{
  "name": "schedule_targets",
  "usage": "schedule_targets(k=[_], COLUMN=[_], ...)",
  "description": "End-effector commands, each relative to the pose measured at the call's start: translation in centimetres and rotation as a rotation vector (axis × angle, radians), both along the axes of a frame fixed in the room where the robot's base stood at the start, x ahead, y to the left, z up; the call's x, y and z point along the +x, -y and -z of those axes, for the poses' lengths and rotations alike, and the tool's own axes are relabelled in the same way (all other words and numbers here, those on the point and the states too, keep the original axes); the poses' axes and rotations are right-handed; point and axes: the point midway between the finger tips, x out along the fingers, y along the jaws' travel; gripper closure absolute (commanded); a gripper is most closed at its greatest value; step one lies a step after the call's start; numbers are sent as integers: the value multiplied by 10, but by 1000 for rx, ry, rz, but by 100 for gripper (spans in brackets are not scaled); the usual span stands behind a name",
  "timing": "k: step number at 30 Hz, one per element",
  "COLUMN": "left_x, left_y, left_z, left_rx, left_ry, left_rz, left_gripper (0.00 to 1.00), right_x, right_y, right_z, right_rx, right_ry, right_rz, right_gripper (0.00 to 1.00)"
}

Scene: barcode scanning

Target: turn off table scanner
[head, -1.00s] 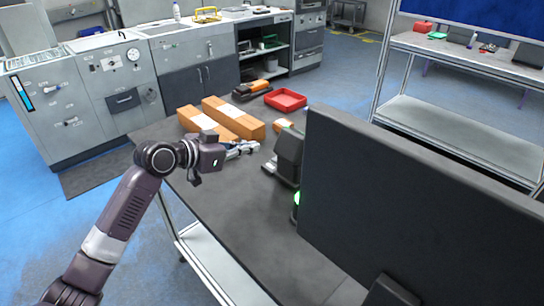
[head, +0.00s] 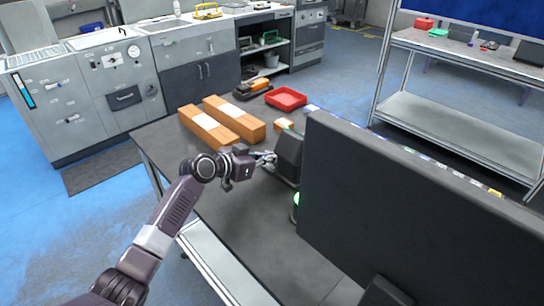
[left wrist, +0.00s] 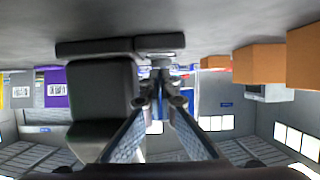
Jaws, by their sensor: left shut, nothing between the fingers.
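The table scanner (head: 288,153), a dark boxy device, stands on the dark table just left of the big black screen. A green light (head: 296,198) glows lower down at the screen's left edge; most of it is hidden and I cannot tell what it belongs to. My left gripper (head: 270,159) is shut and empty, its fingertips close to the scanner's left side. In the left wrist view the shut fingers (left wrist: 161,84) are beside the dark scanner body (left wrist: 98,92); I cannot tell whether they touch. My right gripper is not in view.
Two long orange-brown boxes (head: 208,128) (head: 234,118) and a red tray (head: 287,98) lie toward the table's far end. The black screen (head: 420,210) blocks the right side. The dark tabletop (head: 232,210) in front of my left arm is clear. A metal shelf (head: 450,120) stands behind.

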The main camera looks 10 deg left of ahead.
Motion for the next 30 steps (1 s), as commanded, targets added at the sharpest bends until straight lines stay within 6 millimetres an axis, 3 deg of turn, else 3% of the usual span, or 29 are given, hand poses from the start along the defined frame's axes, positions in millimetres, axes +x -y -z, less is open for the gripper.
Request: schedule_targets(k=[7, 12, 30], left_x=[0, -3, -2], left_y=[0, -2, -2], left_z=[1, 17, -6], left_rx=[0, 2, 2], left_ry=[0, 0, -1], left_rz=[0, 1, 0], left_gripper=[100, 100, 100], right_x=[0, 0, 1], right_y=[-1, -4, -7], right_z=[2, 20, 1], right_rx=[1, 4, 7], right_ry=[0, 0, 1], right_rz=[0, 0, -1], right_gripper=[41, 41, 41])
